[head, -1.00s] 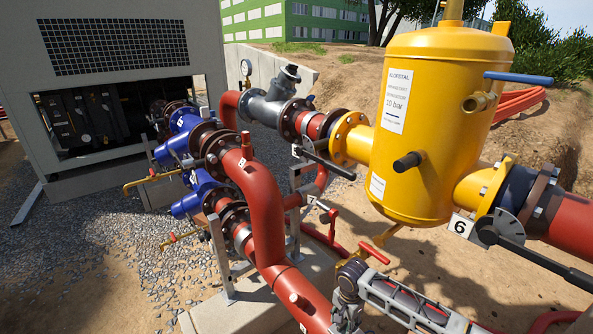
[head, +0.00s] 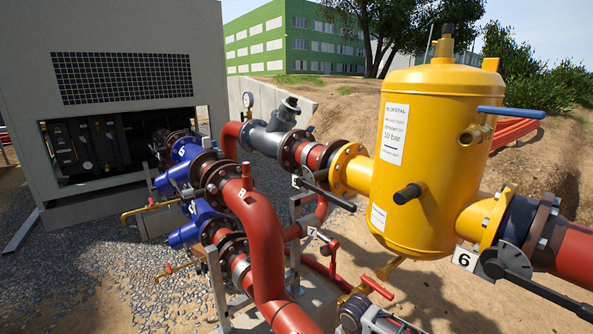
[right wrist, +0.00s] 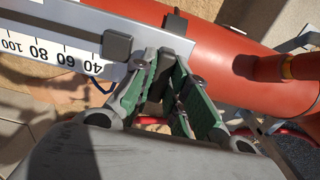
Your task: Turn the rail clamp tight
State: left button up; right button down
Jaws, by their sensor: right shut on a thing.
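In the right wrist view a pale rail with a printed scale (right wrist: 50,45) runs along a red pipe. A dark piece (right wrist: 161,80), seemingly part of the rail clamp, shows between the green finger pads of my right gripper (right wrist: 168,72). The gripper is shut on it; the fingers hide much of its shape. A dark square block (right wrist: 117,46) sits on the rail left of the fingers. In the head view only the grey top of my right arm shows at the bottom edge; the rail is out of frame. My left gripper is not in view.
A yellow tank (head: 436,150) stands right of the red pipe (head: 265,235). A red-handled valve (head: 376,286) is near my right arm, and a long black lever by plate 6 (head: 465,258) reaches to the right. The chiller cabinet (head: 120,30) stands at the back left.

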jog(key=shift+p, duration=0.35)
dwell(0.7)
jog(key=shift+s+d+f, duration=0.1)
jog(key=shift+s+f, duration=0.15)
jog(key=shift+f, duration=0.1)
dwell(1.0)
